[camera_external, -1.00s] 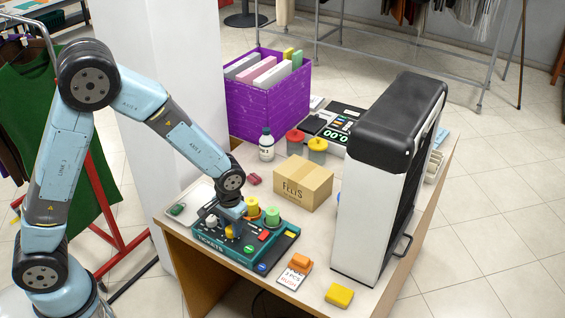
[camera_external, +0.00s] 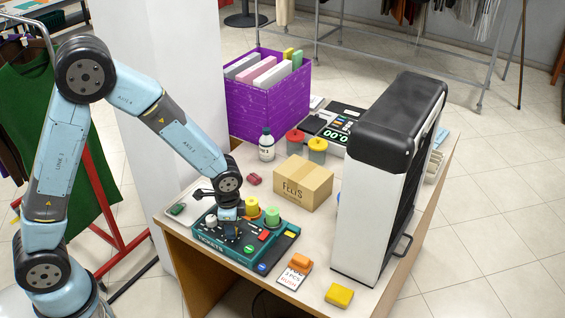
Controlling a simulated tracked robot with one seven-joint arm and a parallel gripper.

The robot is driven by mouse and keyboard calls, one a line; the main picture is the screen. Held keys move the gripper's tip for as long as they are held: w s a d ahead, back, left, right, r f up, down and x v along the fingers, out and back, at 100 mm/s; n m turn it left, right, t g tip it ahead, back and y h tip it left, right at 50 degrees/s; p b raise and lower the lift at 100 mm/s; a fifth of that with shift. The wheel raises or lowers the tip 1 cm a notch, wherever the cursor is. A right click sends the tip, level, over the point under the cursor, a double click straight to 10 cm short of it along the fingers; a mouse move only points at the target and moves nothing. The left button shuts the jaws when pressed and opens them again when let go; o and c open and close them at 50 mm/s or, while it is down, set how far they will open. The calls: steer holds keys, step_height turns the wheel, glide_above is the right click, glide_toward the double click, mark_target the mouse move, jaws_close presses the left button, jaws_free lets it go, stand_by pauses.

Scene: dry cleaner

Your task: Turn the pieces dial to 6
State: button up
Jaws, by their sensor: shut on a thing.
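The teal box marked "TICKETS" (camera_external: 205,240) lies at the front left of the counter. It bears a white knob (camera_external: 211,219), a green button (camera_external: 249,249), a red button (camera_external: 264,235) and a blue button (camera_external: 262,267). My gripper (camera_external: 230,230) points down onto the middle of its panel and is shut on a dial there. The gripper hides the dial, so its pointer and setting cannot be read. I cannot make out any scale marks around it.
Close behind the box stand yellow (camera_external: 251,205) and green (camera_external: 272,216) spools. An orange stapler-like item (camera_external: 300,261) and a yellow block (camera_external: 339,295) lie in front.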

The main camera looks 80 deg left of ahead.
steer(key=m, duration=0.6)
steer(key=shift+w, duration=0.1)
steer(key=m, duration=0.6)
steer(key=shift+r, duration=0.1)
steer(key=shift+d, duration=0.1)
stand_by(0.4)
steer(key=o, duration=1)
steer(key=r, duration=1.3)
steer(key=shift+s+r, duration=0.25)
steer(key=shift+s, duration=0.1)
steer(key=shift+d, duration=0.1)
